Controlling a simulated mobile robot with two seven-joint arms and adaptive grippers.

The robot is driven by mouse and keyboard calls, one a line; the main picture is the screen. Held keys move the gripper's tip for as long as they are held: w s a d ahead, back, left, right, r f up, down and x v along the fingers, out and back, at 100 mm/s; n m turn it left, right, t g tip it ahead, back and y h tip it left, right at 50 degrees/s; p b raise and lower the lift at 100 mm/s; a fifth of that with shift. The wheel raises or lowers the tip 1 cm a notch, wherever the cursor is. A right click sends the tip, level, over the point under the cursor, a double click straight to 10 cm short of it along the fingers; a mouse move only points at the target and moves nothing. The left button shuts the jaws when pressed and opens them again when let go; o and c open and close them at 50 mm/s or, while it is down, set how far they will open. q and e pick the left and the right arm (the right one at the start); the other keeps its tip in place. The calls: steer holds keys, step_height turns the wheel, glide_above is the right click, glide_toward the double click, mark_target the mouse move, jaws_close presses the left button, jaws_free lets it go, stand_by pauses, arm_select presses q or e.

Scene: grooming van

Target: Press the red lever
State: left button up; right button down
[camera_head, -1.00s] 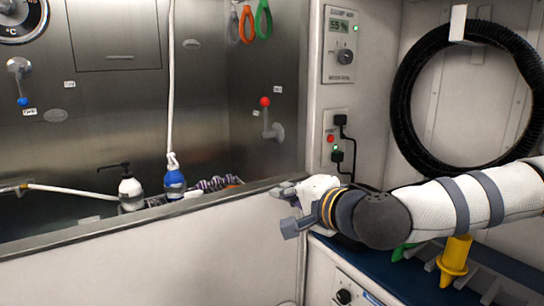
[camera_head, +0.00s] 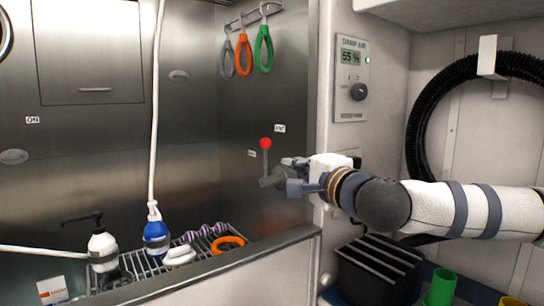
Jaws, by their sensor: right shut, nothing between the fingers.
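The red lever (camera_head: 265,144) is a grey stem with a red ball on top, mounted on the steel side wall of the tub. It points up, and its pivot is low on the stem. My right gripper (camera_head: 287,174) comes in from the right, over the tub's edge. It is shut and empty, with its fingertips beside the lever's lower part and below the red ball. I cannot tell whether they touch it. The gripper hides part of the wall just right of the pivot. My left gripper is not in view.
The tub's front rim (camera_head: 215,265) runs below my right arm. Loops hang above the lever. A dryer panel (camera_head: 351,78) is right, above a black slotted box (camera_head: 378,268).

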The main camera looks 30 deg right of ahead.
mark_target(267, 153)
steer(key=w+b, duration=0.1)
steer(key=w, duration=0.6)
steer(key=w+d+b, duration=0.1)
steer(key=w, duration=0.2)
steer(key=shift+w+f+b, duration=0.3)
steer(key=shift+b, duration=0.05)
steer(key=shift+w+d+r, duration=0.1)
steer(key=shift+w+r, duration=0.15)
steer(key=shift+w, duration=0.3)
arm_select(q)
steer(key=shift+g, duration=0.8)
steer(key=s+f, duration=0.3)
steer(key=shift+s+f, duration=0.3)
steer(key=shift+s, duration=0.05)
